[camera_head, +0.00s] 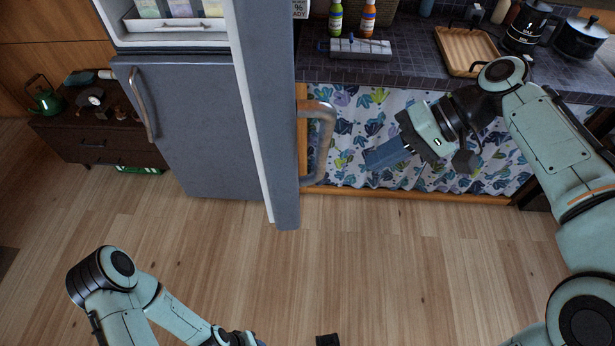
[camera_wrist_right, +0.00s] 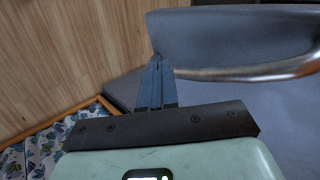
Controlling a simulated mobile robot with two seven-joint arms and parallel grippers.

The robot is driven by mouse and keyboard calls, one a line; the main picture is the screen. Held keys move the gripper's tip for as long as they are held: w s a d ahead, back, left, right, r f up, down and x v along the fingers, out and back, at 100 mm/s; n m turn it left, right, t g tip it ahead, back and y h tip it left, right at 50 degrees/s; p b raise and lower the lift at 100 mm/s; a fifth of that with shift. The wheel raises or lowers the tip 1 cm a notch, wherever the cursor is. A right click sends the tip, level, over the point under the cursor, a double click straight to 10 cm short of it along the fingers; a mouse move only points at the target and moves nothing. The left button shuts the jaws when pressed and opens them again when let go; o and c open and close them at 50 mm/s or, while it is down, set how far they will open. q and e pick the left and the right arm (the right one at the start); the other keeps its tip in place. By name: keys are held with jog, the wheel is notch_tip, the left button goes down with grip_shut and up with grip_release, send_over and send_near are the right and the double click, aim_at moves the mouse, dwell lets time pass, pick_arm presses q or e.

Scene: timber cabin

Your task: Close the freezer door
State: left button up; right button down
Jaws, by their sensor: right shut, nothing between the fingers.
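The blue-grey freezer door (camera_head: 270,90) stands open, swung out toward me and seen nearly edge-on. Its curved metal handle (camera_head: 327,140) is on the right face. The open freezer compartment (camera_head: 170,42) shows at the top left. My right gripper (camera_head: 368,160) is shut and empty, to the right of the handle and apart from it in the head view. In the right wrist view, the shut fingers (camera_wrist_right: 158,62) point toward the door panel (camera_wrist_right: 235,32), with the handle (camera_wrist_right: 245,73) at their right.
The lower fridge door (camera_head: 195,125) is shut. A counter (camera_head: 405,65) with bottles, a wooden tray (camera_head: 466,50) and pots runs along the right, above a patterned curtain (camera_head: 355,115). A dark low cabinet (camera_head: 95,145) stands at left. The wooden floor (camera_head: 400,260) in front is clear.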

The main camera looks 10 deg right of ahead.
jog(key=a+f, duration=0.6)
jog(key=a, duration=0.5)
jog(key=shift+w+b, duration=0.25)
jog(key=shift+b, duration=0.15)
jog(key=shift+a, duration=0.15)
